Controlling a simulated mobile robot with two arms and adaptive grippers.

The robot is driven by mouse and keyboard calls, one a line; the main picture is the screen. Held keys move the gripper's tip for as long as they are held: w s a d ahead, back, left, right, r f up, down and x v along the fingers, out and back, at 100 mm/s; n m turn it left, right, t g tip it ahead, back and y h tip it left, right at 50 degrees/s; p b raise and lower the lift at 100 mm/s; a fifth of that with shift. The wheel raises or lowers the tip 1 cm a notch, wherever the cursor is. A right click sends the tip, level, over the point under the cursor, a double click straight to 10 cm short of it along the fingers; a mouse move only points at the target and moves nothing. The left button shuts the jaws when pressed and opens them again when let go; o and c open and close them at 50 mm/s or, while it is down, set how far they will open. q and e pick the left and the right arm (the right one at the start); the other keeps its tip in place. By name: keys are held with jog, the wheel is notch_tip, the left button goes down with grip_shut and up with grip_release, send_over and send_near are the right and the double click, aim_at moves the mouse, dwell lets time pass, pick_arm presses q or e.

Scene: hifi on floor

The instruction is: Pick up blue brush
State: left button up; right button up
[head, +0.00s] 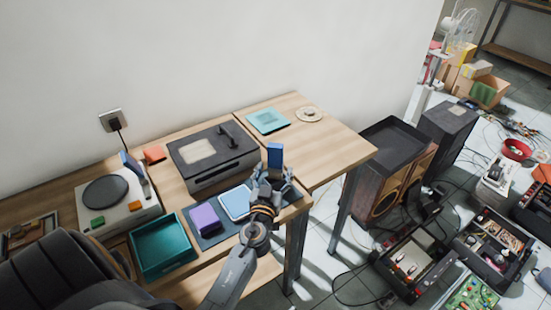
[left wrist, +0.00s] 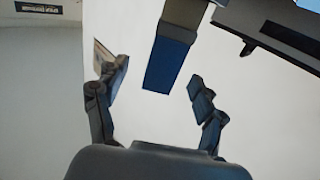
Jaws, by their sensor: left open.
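The blue brush (head: 275,154) shows as a small upright blue block just beyond the left gripper in the head view. My left gripper (head: 271,180) is open at the front edge of the right part of the table. In the left wrist view the brush (left wrist: 167,62) has a blue end and a greyish upper part. Its blue end lies in the gap between the open fingers (left wrist: 157,78), apart from both in the picture. The gripper hides the brush's lower part in the head view. My right gripper is not in view.
A black record player (head: 205,160) stands left of the brush. A teal bin (head: 160,247), a purple block (head: 205,218) and a light blue pad (head: 236,203) lie nearer the front. A teal square (head: 267,120) lies behind. Speakers (head: 400,160) and open cases clutter the right floor.

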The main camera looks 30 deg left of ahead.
aim_at(275, 161)
pick_arm(q)
jog(key=x, duration=0.2)
jog(key=p+x, duration=0.1)
jog(key=x, duration=0.2)
jog(key=shift+w+a+f, duration=0.1)
jog(key=shift+a, duration=0.35)
jog(key=shift+w+a+f, duration=0.15)
jog(key=shift+w, duration=0.2)
jog(key=shift+s, duration=0.1)
jog(key=shift+c, duration=0.2)
jog(key=c, duration=1.2)
